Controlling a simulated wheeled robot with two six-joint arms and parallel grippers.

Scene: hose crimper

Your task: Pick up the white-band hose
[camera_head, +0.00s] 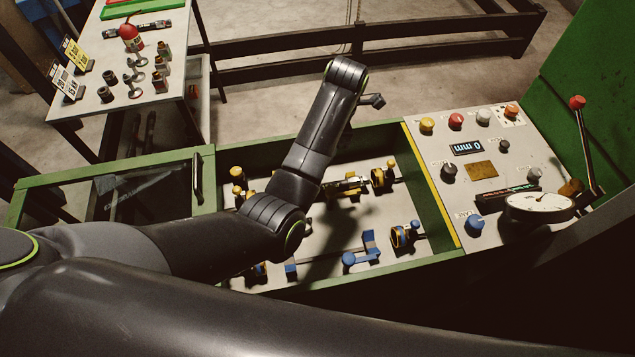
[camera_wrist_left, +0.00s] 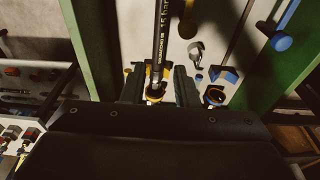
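A black hose (camera_wrist_left: 162,40) with white lettering runs down the middle of the left wrist view. Its lower end meets a yellow ring (camera_wrist_left: 155,75); I cannot make out a white band on it. My left gripper (camera_wrist_left: 158,90) has its fingers on either side of the hose end, with what looks like a gap on each side. In the head view my left arm reaches over the green-framed bench and hides the gripper fingers and most of the hose. My right gripper is in neither view.
The green-framed bench (camera_head: 135,173) holds yellow clamps (camera_head: 383,178) and blue clamps (camera_head: 362,256). A control panel (camera_head: 432,150) with knobs, gauge (camera_head: 540,204) and red-tipped lever (camera_head: 577,102) stands right. A side table (camera_head: 95,115) at back left carries fittings and a dark tube (camera_head: 152,26).

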